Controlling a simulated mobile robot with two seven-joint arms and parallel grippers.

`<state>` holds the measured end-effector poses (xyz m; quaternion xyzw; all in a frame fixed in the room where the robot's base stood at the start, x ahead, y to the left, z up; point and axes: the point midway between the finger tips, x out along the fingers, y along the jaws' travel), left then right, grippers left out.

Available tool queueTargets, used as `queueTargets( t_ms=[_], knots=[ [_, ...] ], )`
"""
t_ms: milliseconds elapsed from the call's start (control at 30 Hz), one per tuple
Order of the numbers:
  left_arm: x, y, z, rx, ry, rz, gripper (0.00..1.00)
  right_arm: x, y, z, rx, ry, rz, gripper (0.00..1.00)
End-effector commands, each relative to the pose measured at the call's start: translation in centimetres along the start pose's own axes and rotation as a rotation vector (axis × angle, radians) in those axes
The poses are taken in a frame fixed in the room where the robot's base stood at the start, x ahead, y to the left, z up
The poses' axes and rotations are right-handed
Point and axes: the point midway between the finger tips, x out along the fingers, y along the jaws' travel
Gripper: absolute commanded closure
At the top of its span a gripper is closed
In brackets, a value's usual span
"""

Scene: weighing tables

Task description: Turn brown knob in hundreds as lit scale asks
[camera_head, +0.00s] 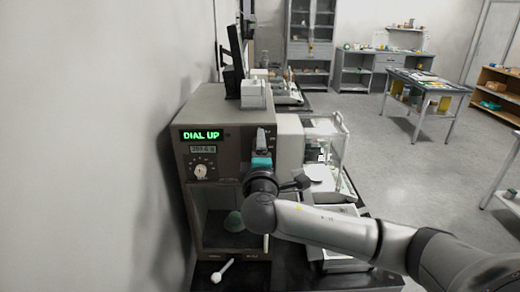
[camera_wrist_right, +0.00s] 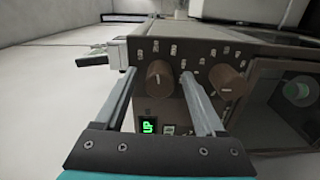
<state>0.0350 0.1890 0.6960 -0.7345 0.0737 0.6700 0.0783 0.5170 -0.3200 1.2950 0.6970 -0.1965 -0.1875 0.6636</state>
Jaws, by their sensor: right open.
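The scale (camera_head: 205,108) is a brown-grey cabinet on the black table, with a lit green "DIAL UP" display (camera_head: 201,135). A small grey readout (camera_head: 203,149) and a pale round dial (camera_head: 201,171) sit below it. My right gripper (camera_head: 262,137) is at the right of its front panel and hides that part. In the right wrist view, a brown knob (camera_wrist_right: 160,79) shows between the open fingers of my right gripper (camera_wrist_right: 158,76); I cannot tell whether they touch it. A second brown knob (camera_wrist_right: 228,81) is just right of the right finger. My left gripper is not in view.
A green round object (camera_head: 234,221) is inside the cabinet's open lower chamber. A white spoon-like item (camera_head: 222,270) lies in front. A clear-sided balance (camera_head: 325,140) stands to the right, close to my arm. A wall is at left.

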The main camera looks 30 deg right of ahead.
Motion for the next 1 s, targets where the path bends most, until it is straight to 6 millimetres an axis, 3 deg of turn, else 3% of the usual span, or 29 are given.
queueTargets(
  t_ms=[200,367,1000],
  knots=[
    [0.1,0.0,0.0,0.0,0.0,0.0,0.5,-0.2,0.0,0.0,0.0,0.001,0.0,0.29],
    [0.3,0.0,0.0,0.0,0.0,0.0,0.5,-1.6,-0.1,-0.1,-0.001,0.002,-0.001,0.29],
    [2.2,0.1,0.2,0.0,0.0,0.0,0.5,-13.1,-0.2,0.0,0.004,0.003,-0.004,0.29]
  ],
)
